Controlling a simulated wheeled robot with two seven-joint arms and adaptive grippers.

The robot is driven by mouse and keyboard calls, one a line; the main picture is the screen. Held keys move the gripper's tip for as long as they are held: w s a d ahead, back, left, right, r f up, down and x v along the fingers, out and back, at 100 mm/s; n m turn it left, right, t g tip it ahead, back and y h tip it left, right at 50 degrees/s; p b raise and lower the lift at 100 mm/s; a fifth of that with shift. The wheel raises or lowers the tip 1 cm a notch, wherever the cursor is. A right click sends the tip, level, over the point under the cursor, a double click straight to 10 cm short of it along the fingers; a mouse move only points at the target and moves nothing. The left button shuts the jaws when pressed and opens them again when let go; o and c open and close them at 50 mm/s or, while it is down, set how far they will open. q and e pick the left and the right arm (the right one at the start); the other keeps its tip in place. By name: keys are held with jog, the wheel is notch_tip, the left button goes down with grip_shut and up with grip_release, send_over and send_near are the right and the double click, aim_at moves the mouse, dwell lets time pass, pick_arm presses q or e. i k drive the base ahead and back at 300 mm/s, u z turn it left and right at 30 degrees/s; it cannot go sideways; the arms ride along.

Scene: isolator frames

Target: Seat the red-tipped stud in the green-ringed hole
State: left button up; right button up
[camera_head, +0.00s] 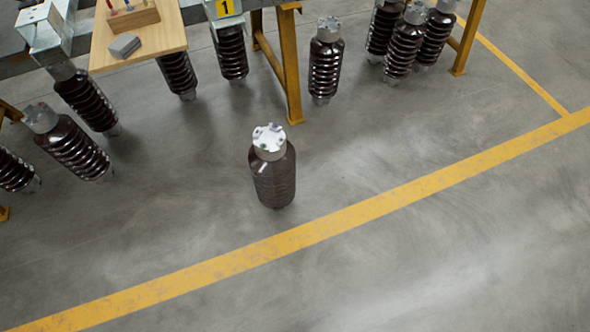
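A small wooden rack (133,19) stands on a light wooden board (168,38) at the top left, cut by the picture's upper edge. Several small coloured pegs stand in it; a red one (110,5) shows at its left, but its tip is too small and cropped to make out. A dark ribbed insulator (273,182) stands upright on the floor in the middle. Its pale metal cap (269,142) has several small dark marks or holes on top. I cannot tell which has a green ring. Neither of my grippers is in view.
A grey block (124,46) lies on the board. A yellow floor line (330,225) crosses the open grey floor.

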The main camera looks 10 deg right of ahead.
aim_at(272, 157)
jog(key=u, duration=0.45)
jog(key=i, duration=0.6)
jog(key=u, duration=0.55)
jog(key=i, duration=1.45)
jog(key=z, duration=0.5)
jog(key=k, duration=0.5)
jog(key=u, duration=0.75)
jog(key=i, duration=0.65)
jog(key=u, duration=0.2)
